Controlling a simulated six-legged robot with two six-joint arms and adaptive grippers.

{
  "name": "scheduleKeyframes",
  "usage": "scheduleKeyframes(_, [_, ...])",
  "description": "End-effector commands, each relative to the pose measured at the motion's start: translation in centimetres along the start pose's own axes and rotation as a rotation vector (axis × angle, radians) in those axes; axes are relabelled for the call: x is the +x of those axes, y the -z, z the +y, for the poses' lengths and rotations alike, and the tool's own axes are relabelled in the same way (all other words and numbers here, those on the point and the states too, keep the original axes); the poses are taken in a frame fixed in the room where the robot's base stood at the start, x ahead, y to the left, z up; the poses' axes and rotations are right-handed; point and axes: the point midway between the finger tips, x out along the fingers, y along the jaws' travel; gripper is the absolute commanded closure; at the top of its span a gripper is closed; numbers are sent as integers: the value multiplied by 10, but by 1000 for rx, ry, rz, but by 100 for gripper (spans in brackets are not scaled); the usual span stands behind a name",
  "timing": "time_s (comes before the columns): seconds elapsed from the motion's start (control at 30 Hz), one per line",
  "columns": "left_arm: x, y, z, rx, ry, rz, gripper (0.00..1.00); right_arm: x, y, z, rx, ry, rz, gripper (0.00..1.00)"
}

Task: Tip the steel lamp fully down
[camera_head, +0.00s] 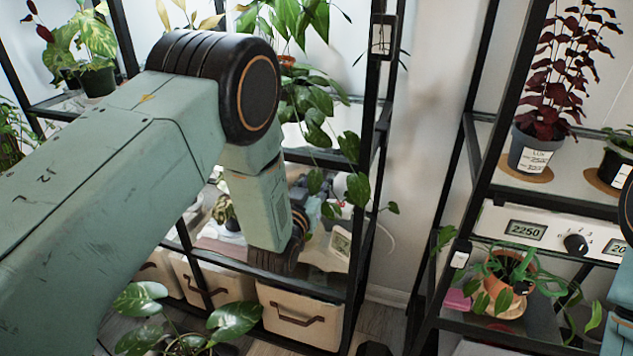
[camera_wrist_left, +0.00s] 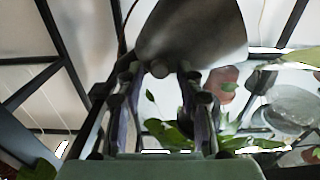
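The steel lamp's grey metal shade (camera_wrist_left: 195,32) fills the top middle of the left wrist view, with a small round knob at its lower edge. My left gripper (camera_wrist_left: 162,82) has its two fingers spread apart, their tips close under the shade on either side of the knob. I cannot tell whether they touch it. In the head view my left arm reaches into the middle shelf, and its wrist hides most of the gripper (camera_head: 300,222). I cannot make out the lamp there. Only a piece of my right arm shows at the right edge; its gripper is out of view.
Black shelf posts (camera_head: 372,180) stand close right of my left wrist. Trailing leaves (camera_head: 318,120) hang around it. Fabric bins (camera_head: 300,318) sit below. The right rack holds a dark-red plant (camera_head: 560,70), a control panel (camera_head: 545,230) and a terracotta pot (camera_head: 505,295).

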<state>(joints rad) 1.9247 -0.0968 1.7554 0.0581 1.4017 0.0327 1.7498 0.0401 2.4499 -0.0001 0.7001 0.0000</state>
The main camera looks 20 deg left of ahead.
Motion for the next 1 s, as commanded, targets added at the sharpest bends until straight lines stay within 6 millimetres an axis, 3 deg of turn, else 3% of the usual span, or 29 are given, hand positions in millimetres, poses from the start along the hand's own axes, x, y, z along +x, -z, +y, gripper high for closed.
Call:
scheduleKeyframes(0.4, [0,0,0,0,0,0,100,0,0,0,0,0,0,60])
scheduleKeyframes(1.0, [0,0,0,-16,1,2,100,0,0,0,0,0,0,60])
